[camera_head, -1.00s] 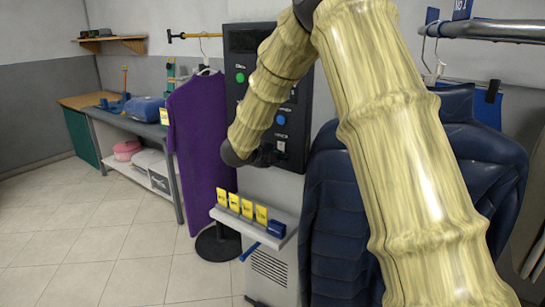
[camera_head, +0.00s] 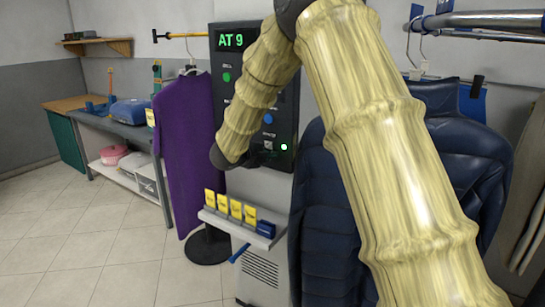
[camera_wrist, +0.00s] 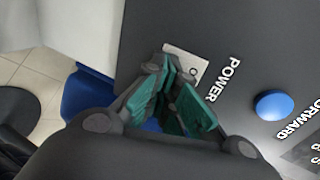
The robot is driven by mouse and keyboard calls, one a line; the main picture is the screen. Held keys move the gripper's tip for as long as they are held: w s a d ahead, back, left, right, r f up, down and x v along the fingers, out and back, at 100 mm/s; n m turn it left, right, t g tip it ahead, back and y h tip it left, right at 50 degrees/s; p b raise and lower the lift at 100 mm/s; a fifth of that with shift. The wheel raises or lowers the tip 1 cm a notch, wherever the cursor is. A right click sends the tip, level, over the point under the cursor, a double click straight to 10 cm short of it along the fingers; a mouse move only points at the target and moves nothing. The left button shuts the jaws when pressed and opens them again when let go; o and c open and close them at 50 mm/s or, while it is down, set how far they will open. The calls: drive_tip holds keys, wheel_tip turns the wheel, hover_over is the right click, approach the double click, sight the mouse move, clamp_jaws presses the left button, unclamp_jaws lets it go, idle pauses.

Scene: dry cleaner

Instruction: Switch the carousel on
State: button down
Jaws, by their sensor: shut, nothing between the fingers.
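The carousel's dark control panel (camera_head: 284,104) stands behind my arm in the head view. Its display (camera_head: 236,40) is lit and reads "AT 9" in green, and a small green light (camera_head: 284,147) glows at its lower right. In the wrist view the POWER switch's pale plate (camera_wrist: 187,62) is partly hidden behind my gripper (camera_wrist: 178,92). My gripper is shut and empty, its green-padded fingertips right at the plate. I cannot tell whether they touch it. The switch lever's position is hidden.
A blue button (camera_wrist: 273,105) marked FORWARD is beside the switch. A dark blue puffer jacket (camera_head: 335,225) hangs close on the right and a purple garment (camera_head: 190,140) on the left. A shelf with yellow tags (camera_head: 236,210) juts out below the panel.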

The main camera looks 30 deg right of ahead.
drive_tip(key=shift+r, duration=0.15)
drive_tip(key=shift+r+p, duration=0.5)
drive_tip(key=shift+r, duration=0.2)
drive_tip(key=shift+a, duration=0.15)
drive_tip(key=b+v, duration=0.1)
drive_tip(key=v, duration=1.2)
drive_tip(key=shift+s+a, duration=0.2)
drive_tip(key=shift+a, duration=0.1)
